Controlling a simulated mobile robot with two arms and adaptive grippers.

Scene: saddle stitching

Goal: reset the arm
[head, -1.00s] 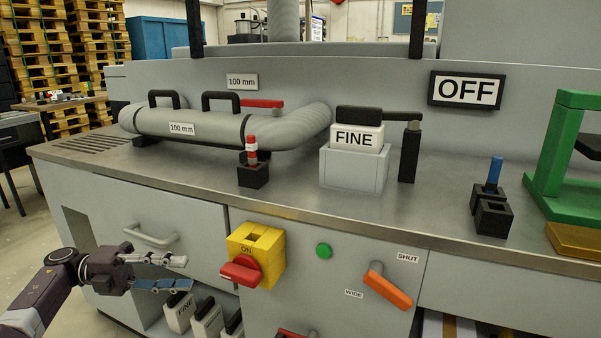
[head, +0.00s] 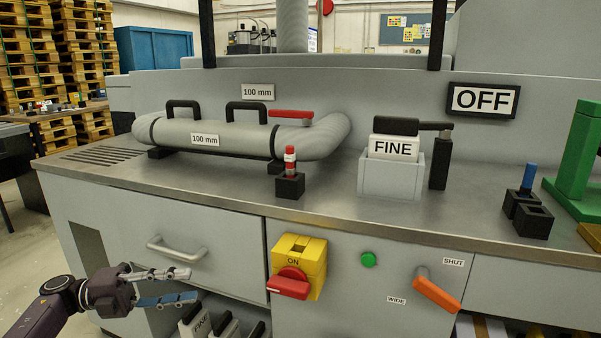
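My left gripper (head: 192,286) is in the lower left of the head view, in front of the cabinet below the drawer handle (head: 176,248). Its fingers are apart with nothing between them, and it points right. My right gripper is not in view.
The steel counter (head: 330,213) carries a grey pipe (head: 215,136), a grey box with a FINE block (head: 393,148) and a black holder (head: 290,186). A yellow switch with a red knob (head: 288,284) and an orange lever (head: 437,294) stick out from the front. Pallets (head: 80,50) stand behind.

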